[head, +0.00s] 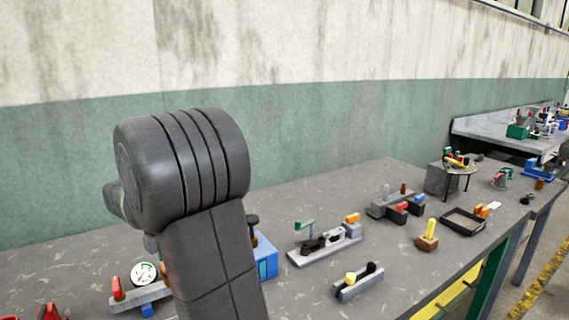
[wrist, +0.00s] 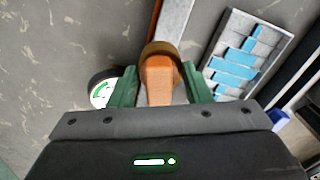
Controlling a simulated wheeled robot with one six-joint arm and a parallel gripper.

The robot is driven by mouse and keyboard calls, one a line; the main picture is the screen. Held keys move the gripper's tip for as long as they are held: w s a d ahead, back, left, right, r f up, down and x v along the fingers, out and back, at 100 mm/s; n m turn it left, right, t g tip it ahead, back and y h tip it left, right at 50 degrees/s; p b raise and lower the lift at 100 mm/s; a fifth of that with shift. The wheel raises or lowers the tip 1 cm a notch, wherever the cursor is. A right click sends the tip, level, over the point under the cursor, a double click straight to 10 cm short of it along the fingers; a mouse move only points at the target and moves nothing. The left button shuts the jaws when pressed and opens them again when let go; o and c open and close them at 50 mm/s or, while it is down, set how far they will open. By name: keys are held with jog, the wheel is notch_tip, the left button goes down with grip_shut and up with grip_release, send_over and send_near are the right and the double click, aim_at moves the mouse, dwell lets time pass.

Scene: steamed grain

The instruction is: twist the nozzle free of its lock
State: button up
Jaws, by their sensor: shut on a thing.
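In the wrist view, an orange part with a brown rounded end, which looks like the nozzle (wrist: 159,82), sits between the two green fingers of my gripper (wrist: 160,88). The fingers are shut on its sides. A grey bar (wrist: 176,22) runs away behind it, with a brown strip along one edge. How the nozzle meets its lock is hidden. In the head view, my own arm covers the gripper and most of the nozzle.
A round white gauge (head: 144,273) stands left of my arm and also shows in the wrist view (wrist: 102,92). A blue box (head: 265,257) is just right of my arm. A grey panel with blue strips (wrist: 236,60) lies to the right. Several small fixtures stand farther right.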

jog(key=n, duration=0.1)
jog(key=n+p, duration=0.1)
jog(key=n, duration=0.1)
jog(key=shift+r+n, duration=0.25)
jog(key=shift+n, duration=0.15)
jog(key=shift+w+a+f+n+p, duration=0.1)
jog(key=shift+n+p, duration=0.25)
jog(key=shift+n, duration=0.45)
jog(key=shift+n+p, duration=0.35)
jog(key=shift+n, duration=0.25)
jog(key=n+p, duration=0.1)
jog(key=n, duration=0.2)
jog(key=shift+w, duration=0.1)
jog(key=shift+f+n, duration=0.1)
jog(key=shift+n, duration=0.9)
jog(key=o, duration=1.3)
